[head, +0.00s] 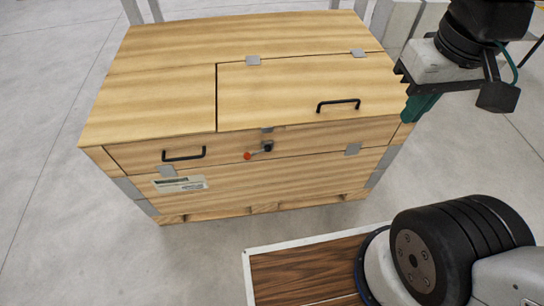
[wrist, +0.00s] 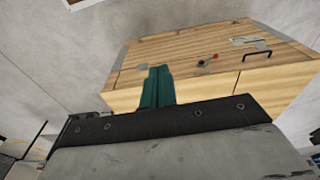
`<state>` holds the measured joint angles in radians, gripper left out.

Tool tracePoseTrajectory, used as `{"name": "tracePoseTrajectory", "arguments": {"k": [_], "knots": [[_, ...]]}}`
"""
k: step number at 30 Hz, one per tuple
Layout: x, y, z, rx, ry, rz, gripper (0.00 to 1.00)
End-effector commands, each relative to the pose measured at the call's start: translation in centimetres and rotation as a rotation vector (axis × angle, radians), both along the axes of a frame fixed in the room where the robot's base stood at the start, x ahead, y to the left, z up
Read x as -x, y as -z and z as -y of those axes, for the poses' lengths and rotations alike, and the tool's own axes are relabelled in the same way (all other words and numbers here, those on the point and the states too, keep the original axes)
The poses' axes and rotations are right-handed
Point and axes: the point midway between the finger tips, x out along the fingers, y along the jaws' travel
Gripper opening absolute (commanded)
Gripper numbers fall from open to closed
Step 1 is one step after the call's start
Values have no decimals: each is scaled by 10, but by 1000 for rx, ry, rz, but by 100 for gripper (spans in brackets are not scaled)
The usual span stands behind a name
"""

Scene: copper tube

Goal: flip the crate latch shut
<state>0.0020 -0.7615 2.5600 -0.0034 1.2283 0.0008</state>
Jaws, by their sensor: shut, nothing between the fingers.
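A wooden crate (head: 165,90) stands on the floor, its lid panel (head: 290,92) lying flat. On the crate's front, just below the lid's front edge, is the latch (head: 267,147), a black pivot with a short lever. The lever's red knob (head: 247,156) points left and slightly down. In the wrist view the latch (wrist: 205,61) and the crate (wrist: 165,48) show beyond my fingers. My gripper (head: 418,107) has teal fingers that are shut and empty. It is by the crate's right side, right of the latch and apart from it. The fingers also show together in the wrist view (wrist: 157,86).
Black handles are on the lid (head: 338,103) and the crate's front (head: 184,155). Grey hinges (head: 253,61) sit at the lid's back edge. A white label (head: 180,184) is on the front. The floor in front is clear except for my body at the lower right.

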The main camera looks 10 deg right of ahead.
Motion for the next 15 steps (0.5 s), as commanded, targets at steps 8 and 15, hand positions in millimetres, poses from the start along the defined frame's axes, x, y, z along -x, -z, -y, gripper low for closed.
{"name": "tracePoseTrajectory", "arguments": {"k": [8,15], "knots": [[0,0,0,0,0,0,0],[-11,10,7,84,-80,-96,0]]}}
